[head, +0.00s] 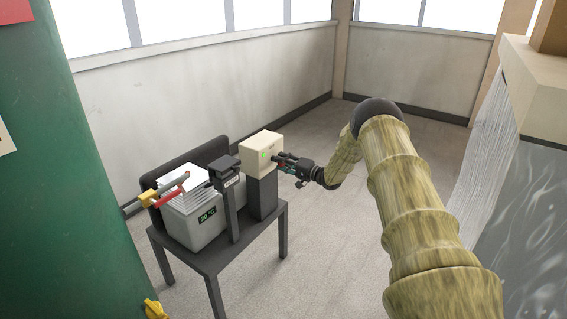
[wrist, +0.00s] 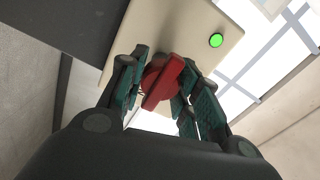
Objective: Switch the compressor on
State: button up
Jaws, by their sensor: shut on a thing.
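A cream switch box (head: 261,146) with a bright green lamp stands on a dark post at the right of the small table. In the wrist view the box face (wrist: 185,35) is close and tilted, with the green lamp (wrist: 216,40) lit. A red knob (wrist: 163,84) with a bar-shaped handle sits on this face. My gripper (head: 284,160) reaches the box from the right. In the wrist view my gripper (wrist: 160,92) is shut on the red knob, one finger on each side. The fingers hide part of the knob's base.
A green column stands at left. Clear floor lies behind the table.

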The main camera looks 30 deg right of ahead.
jog(key=shift+d+r+m, duration=0.1)
jog(key=shift+d+m, duration=0.15)
jog(key=shift+m, duration=0.05)
jog(key=o, duration=1)
jog(key=shift+d, duration=0.1)
jog(key=shift+a, duration=0.3)
jog(key=v, duration=1.2)
